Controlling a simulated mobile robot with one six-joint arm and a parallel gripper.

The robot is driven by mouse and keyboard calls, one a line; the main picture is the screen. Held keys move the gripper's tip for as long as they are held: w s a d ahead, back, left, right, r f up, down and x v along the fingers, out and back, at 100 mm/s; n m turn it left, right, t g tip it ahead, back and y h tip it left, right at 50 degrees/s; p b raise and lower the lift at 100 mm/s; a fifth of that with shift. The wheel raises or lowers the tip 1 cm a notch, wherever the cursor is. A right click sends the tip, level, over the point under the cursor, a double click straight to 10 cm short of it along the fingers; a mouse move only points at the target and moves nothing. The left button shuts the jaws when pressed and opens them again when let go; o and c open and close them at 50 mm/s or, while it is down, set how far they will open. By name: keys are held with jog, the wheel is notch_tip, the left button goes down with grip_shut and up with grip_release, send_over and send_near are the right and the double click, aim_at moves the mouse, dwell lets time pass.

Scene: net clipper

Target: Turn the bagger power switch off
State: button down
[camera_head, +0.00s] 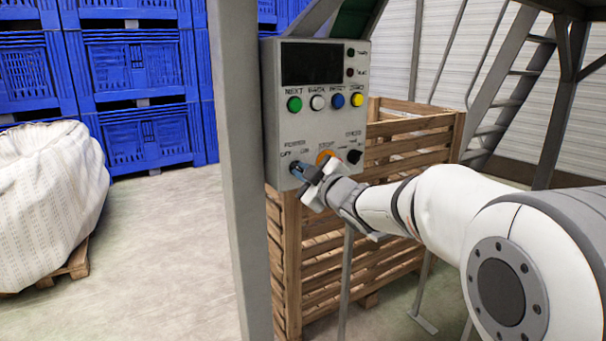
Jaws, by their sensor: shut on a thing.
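The grey control box (316,110) is mounted beside a grey post, with a dark display and a row of green, white, blue and yellow buttons. The power switch (294,167) is at its lower left, under the labels "POWER", "OFF" and "ON". My gripper (302,172) is at the switch, its fingers shut on the switch knob. The fingers hide most of the knob, so I cannot tell which way it points. An orange-ringed stop button (325,157) sits just right of the fingers, and a black speed knob (354,156) farther right.
The grey post (240,150) stands close left of the box. A wooden crate (390,150) is behind and below it. Blue bins (130,65) are stacked at the back left, and a white bulk sack (48,200) stands on a pallet. Metal stairs (510,80) rise at the right.

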jog(key=c, duration=1.5)
grip_release()
jog(key=shift+s, duration=0.1)
jog(key=v, duration=0.7)
jog(key=shift+s+d+p, duration=0.2)
jog(key=shift+s+p, duration=0.1)
